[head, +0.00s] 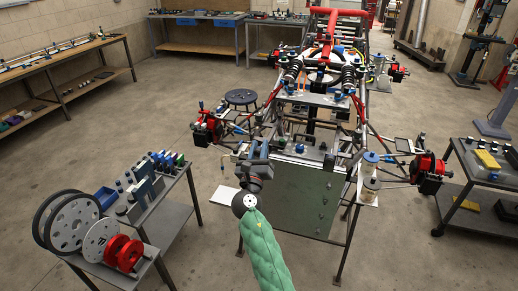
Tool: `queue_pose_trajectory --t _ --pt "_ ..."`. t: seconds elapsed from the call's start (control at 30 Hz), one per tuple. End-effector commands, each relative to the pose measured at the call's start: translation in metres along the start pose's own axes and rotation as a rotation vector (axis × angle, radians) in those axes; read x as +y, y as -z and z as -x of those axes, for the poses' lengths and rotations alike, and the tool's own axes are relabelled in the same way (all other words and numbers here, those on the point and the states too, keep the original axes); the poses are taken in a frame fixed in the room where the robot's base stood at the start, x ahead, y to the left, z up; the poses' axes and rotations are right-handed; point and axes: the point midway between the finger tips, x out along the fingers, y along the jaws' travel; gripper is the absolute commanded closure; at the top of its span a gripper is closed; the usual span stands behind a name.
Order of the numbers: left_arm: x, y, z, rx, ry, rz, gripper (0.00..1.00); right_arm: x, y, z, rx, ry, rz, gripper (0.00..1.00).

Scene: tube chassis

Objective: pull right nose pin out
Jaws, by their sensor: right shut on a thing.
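The tube chassis (367,118) stands ahead of me on a stand, its nose toward me, with a green-grey panel (305,194) below the nose. My right gripper (264,148), on the green-sleeved arm coming up from the bottom, is at the picture-left corner of the nose. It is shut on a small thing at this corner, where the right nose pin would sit. The pin is mostly hidden by the jaws and too small to make out, so I cannot tell how far it sits in its hole. My left gripper is out of view.
A cart (170,222) with wheels, discs and small parts stands close on the left. Another cart (480,190) stands at the right. Red hub assemblies (208,128) stick out from the chassis sides. A round stool (240,97) stands behind at left. Floor between cart and chassis is mostly clear.

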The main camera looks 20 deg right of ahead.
Motion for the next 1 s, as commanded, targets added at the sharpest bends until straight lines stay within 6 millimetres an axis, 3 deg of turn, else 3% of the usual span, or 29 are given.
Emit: queue_pose_trajectory --t 0.2,0.47,0.5,0.6,1.0 --pt "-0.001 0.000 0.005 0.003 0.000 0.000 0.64 0.000 -0.004 0.005 0.000 -0.001 0.000 1.00" --pt "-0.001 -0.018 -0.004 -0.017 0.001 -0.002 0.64 0.001 -0.003 0.008 0.000 0.000 -0.001 1.00" --pt "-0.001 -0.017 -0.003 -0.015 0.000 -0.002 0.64 0.001 -0.003 0.008 0.000 -0.001 -0.001 0.74" --pt "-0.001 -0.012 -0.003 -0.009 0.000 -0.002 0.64 0.001 -0.003 0.008 0.000 -0.001 -0.001 0.55" --pt "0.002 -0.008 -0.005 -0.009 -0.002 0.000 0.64 0.001 -0.002 0.014 0.000 -0.001 0.000 0.54"
